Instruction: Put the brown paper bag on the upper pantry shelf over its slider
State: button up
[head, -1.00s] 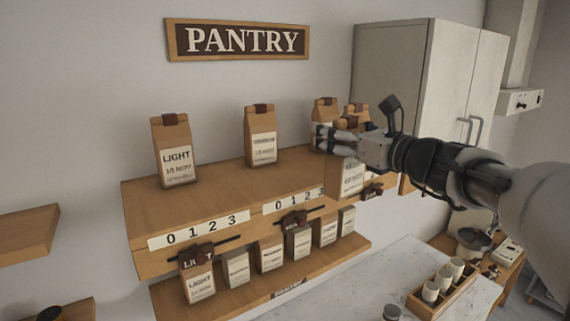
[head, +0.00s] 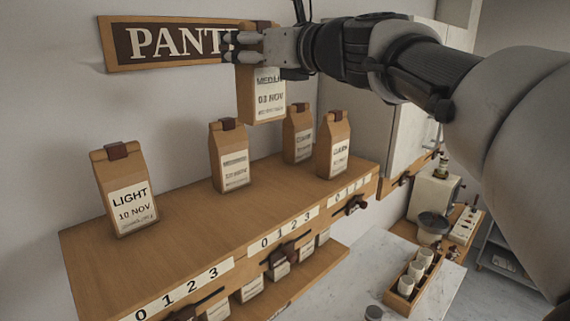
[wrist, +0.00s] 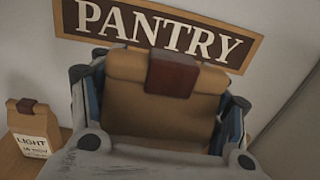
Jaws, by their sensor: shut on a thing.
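My gripper (head: 262,46) is shut on a brown paper bag (head: 262,100) with a dark clip and a white label that seems to read MEDIUM, 03 NOV. The bag hangs upright in the air above the upper pantry shelf (head: 190,215), in front of the wall. In the wrist view the held bag (wrist: 160,115) fills the middle between the fingers. Below the shelf's front edge are sliders with 0 1 2 3 scales; the middle slider knob (head: 285,250) and the right slider knob (head: 355,205) show.
On the upper shelf stand a LIGHT bag (head: 128,190), a middle bag (head: 231,158) and two bags at the right (head: 298,133), (head: 333,145). A bare stretch lies in front of the middle bag. The PANTRY sign (head: 165,43) is behind my gripper. A cabinet (head: 385,130) stands right.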

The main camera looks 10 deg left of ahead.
notch_tip(320, 180, down, 19)
jog(key=b, duration=0.5)
jog(key=shift+w+r+b, duration=0.15)
jog(key=shift+r+b, duration=0.05)
jog(key=shift+b, duration=0.15)
jog(key=shift+a+f, duration=0.1)
jog(key=o, duration=1.9)
jog(key=shift+f, duration=0.1)
